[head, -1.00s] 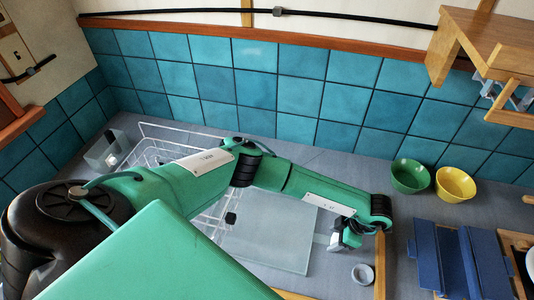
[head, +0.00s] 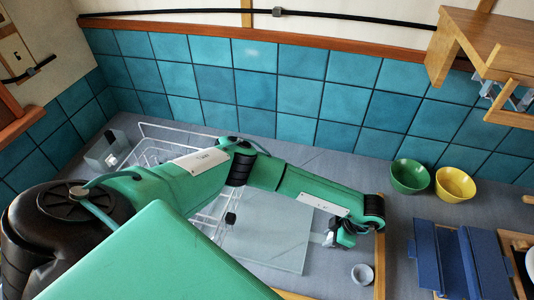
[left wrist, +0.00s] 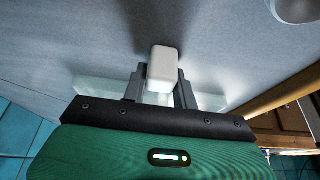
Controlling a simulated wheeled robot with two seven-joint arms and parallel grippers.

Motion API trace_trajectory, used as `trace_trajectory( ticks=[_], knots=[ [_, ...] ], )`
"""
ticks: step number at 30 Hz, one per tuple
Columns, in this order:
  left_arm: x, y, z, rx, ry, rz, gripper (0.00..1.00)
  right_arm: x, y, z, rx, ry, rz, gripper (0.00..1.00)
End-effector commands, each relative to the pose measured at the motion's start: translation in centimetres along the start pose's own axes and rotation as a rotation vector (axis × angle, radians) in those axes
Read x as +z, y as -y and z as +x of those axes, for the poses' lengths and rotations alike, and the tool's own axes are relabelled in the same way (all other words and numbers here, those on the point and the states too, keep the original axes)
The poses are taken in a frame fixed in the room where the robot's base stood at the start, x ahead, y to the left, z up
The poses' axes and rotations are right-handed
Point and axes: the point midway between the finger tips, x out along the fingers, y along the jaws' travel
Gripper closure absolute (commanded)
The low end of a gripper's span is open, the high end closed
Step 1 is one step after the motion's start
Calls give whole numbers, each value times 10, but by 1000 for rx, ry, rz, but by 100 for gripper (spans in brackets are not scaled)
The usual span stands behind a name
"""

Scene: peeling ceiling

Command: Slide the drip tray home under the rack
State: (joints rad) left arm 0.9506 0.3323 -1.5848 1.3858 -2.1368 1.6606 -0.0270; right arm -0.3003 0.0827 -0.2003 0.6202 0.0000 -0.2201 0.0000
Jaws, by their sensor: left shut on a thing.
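The drip tray (head: 268,240) is a flat, pale, translucent slab lying on the grey counter, left of my left gripper (head: 333,236). The white wire rack (head: 165,142) stands farther left, partly hidden behind my left arm. In the left wrist view my left gripper (left wrist: 161,92) is shut on a white block-like knob (left wrist: 163,65) at the tray's edge. Strips of the tray (left wrist: 98,90) show on both sides of the fingers. My arm hides where the tray's left part meets the rack. My right gripper is not in view.
A green bowl (head: 409,176) and a yellow bowl (head: 455,185) stand by the tiled wall. A small white cup (head: 362,274) is close to the right of my gripper. A blue rack-like object (head: 447,258) lies farther right. A wooden shelf (head: 490,45) overhangs at upper right.

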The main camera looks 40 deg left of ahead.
Motion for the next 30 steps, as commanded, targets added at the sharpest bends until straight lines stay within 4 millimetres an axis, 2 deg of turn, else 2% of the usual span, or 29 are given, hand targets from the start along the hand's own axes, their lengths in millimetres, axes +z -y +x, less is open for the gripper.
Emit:
trace_trajectory(
  ticks=[30],
  knots=[
    [-76,-1,31,0,-1,0,100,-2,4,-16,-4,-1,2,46]
  ],
)
